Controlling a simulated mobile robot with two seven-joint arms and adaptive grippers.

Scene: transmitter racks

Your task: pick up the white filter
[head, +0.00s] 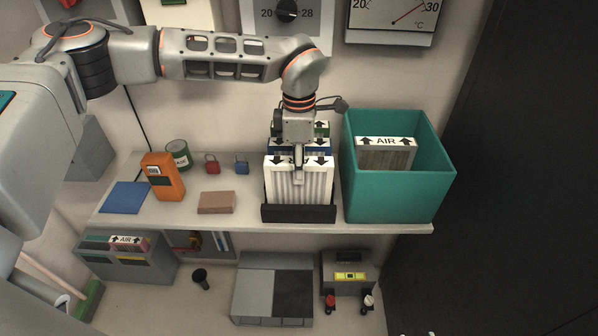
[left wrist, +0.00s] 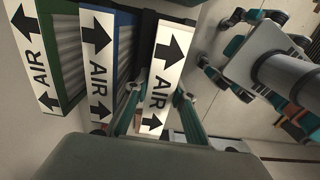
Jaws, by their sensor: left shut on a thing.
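The white filter (head: 298,188) is the front one of a row of upright filters on the shelf, with a white label edge and arrows pointing down toward the front. Its lower end is at the black holder (head: 298,214). My left gripper (head: 298,170) comes down from above and is shut on its top edge. In the left wrist view the white filter (left wrist: 163,75) is between the two fingers (left wrist: 158,108), with a blue filter (left wrist: 101,60) and a green filter (left wrist: 50,50) beside it. I cannot tell whether the filter is lifted at all. My right gripper is not in view.
A teal bin (head: 392,192) holding another filter (head: 385,153) stands right of the holder. An orange device (head: 162,177), a brown block (head: 216,202), a blue pad (head: 126,197), padlocks and a green can (head: 178,155) lie left on the shelf (head: 240,221).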

